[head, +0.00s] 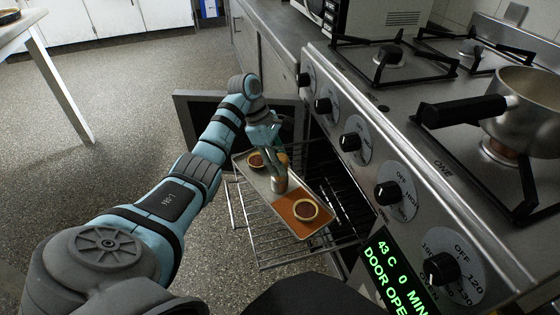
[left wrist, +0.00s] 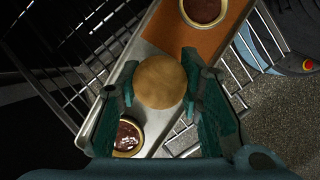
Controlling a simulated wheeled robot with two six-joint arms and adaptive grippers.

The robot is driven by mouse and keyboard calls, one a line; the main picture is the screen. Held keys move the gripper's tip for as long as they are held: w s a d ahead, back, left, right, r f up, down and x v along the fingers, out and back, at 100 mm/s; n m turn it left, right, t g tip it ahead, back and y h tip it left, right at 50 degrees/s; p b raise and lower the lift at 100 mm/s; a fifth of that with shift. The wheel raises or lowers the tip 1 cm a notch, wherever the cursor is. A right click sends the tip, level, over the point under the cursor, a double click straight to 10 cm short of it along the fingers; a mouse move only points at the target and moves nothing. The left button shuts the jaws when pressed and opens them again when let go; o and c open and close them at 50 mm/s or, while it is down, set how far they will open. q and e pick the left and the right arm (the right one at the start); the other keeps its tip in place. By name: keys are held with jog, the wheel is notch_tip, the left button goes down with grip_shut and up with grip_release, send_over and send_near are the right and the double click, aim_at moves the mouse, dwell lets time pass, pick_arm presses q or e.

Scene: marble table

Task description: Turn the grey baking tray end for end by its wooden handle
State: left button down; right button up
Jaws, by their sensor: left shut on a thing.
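The grey baking tray (head: 257,181) lies at a slant on the pulled-out oven rack. It carries one tart (head: 256,161) on its bare far part and another tart (head: 305,209) on an orange-brown mat (head: 287,204) at its near end. The wooden handle (left wrist: 160,82) stands up from the tray's middle, its round top seen from above in the left wrist view. My left gripper (head: 279,160) is over the tray's middle, shut on the handle, with one finger on each side (left wrist: 160,88). My right gripper is not in view.
The wire rack (head: 250,232) sticks out of the open oven, whose door (head: 190,108) hangs open. The stove front with knobs (head: 388,194) is close on the right. A pan (head: 520,105) sits on the hob. The display reads 43 C, 0 MIN, DOOR OPEN.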

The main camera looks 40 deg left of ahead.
pick_arm(q)
jog(key=shift+f+b, duration=0.45)
jog(key=shift+f, duration=0.2)
jog(key=c, duration=1.1)
grip_release()
jog(key=shift+o, duration=0.2)
jog(key=s+a+r, duration=0.2)
jog(key=a, duration=0.4)
jog(key=s+a+r, duration=0.2)
jog(key=a, duration=0.5)
jog(key=shift+s+r, duration=0.3)
jog(key=shift+r, duration=0.05)
jog(key=shift+a, duration=0.1)
